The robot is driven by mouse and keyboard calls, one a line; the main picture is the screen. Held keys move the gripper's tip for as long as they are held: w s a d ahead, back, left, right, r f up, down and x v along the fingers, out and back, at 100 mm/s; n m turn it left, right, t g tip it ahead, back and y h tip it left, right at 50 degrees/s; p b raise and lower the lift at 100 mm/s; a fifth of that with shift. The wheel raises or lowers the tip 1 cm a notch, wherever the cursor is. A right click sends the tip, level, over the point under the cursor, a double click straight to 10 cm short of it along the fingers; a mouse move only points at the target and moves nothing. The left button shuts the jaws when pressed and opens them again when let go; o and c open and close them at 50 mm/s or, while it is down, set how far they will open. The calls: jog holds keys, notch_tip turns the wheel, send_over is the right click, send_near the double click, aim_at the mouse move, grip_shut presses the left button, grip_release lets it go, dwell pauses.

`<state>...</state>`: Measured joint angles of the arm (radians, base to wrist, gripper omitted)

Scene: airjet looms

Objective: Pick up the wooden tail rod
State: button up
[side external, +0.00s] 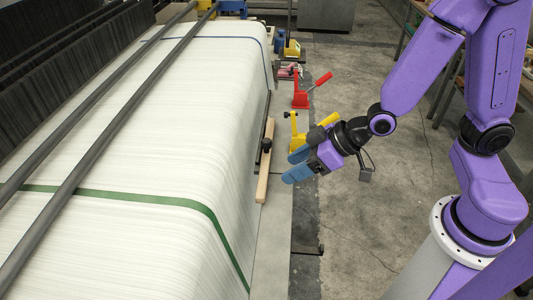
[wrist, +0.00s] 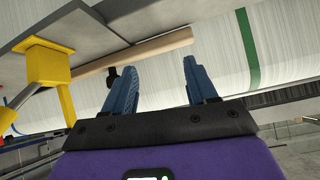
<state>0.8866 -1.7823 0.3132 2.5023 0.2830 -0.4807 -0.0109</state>
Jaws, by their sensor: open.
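The wooden tail rod (side external: 264,175) is a pale, straight bar along the right edge of the white warp sheet in the side view. In the wrist view the rod (wrist: 140,50) runs slanting across the upper middle, beyond the fingertips. My gripper (side external: 296,165) has blue fingers and is open and empty, just right of the rod and apart from it. In the wrist view the two fingers of the gripper (wrist: 165,68) stand apart, with bare space between them. A black knob (side external: 266,146) sits at the rod and shows in the wrist view (wrist: 112,76) beside the left fingertip.
A yellow bracket (side external: 296,132) stands close behind my gripper; it also shows at left in the wrist view (wrist: 46,66). A red clamp-like part (side external: 301,96) with a raised lever is farther back. A green band (side external: 150,200) crosses the white sheet. Concrete floor (side external: 350,230) is open at right.

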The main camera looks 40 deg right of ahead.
aim_at(267, 141)
jog(key=w+d+t, duration=0.1)
jog(key=w, duration=0.1)
jog(key=w+d+m+t, duration=0.1)
jog(key=w+t, duration=0.1)
jog(key=w, duration=0.1)
jog(key=w+d+m+t+h, duration=0.1)
jog(key=w+d+t, duration=0.1)
jog(key=shift+w+f, duration=0.25)
jog(key=shift+w, duration=0.15)
jog(key=shift+r+x, duration=0.2)
jog(key=shift+x, duration=3.5)
jog(key=shift+t, duration=0.3)
jog(key=shift+a, duration=0.1)
grip_shut()
